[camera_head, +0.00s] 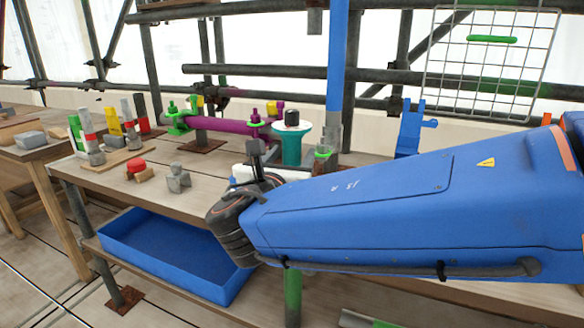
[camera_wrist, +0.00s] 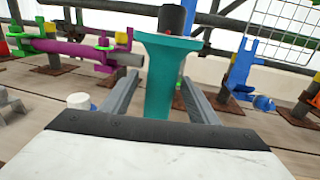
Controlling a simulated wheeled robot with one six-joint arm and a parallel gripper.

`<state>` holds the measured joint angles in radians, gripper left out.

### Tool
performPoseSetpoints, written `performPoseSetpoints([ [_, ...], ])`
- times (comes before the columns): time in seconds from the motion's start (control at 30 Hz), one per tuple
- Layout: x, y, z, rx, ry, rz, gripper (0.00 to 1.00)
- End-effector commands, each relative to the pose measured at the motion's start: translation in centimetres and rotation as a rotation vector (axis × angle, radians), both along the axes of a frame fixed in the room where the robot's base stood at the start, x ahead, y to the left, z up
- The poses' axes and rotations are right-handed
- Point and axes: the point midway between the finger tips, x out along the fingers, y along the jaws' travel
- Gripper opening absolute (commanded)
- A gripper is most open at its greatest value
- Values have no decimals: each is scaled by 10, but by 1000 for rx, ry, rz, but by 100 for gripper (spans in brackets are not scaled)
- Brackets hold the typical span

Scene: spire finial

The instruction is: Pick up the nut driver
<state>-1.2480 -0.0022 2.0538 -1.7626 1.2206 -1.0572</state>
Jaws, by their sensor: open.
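No tool is plainly recognisable as the nut driver. A teal upright piece with a flared top (camera_head: 292,145) and a black cylinder above it (camera_head: 292,117) stands near the middle of the bench; I cannot tell whether it is the nut driver. In the wrist view the teal piece (camera_wrist: 158,92) shows between the two grey fingers of my gripper (camera_wrist: 158,79), with a gap on each side. Its lower end is hidden by my gripper's body. My gripper is open and holds nothing. In the head view my arm hides much of it.
A purple pipe with green clamps (camera_head: 222,124) lies left of the teal piece. A blue bracket (camera_head: 410,130) and a blue post (camera_head: 337,60) stand to its right. Several coloured upright cylinders (camera_head: 128,120) stand at left. A blue tray (camera_head: 165,250) sits on the lower shelf.

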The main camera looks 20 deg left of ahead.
Motion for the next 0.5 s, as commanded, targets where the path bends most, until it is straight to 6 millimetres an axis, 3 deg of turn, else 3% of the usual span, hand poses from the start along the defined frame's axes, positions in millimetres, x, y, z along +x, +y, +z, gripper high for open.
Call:
performPoseSetpoints([
  [0.27, 36, 1, -1, -1, 0, -3, 54],
  [0.5, 41, 2, -1, 0, 0, 0, 54],
])
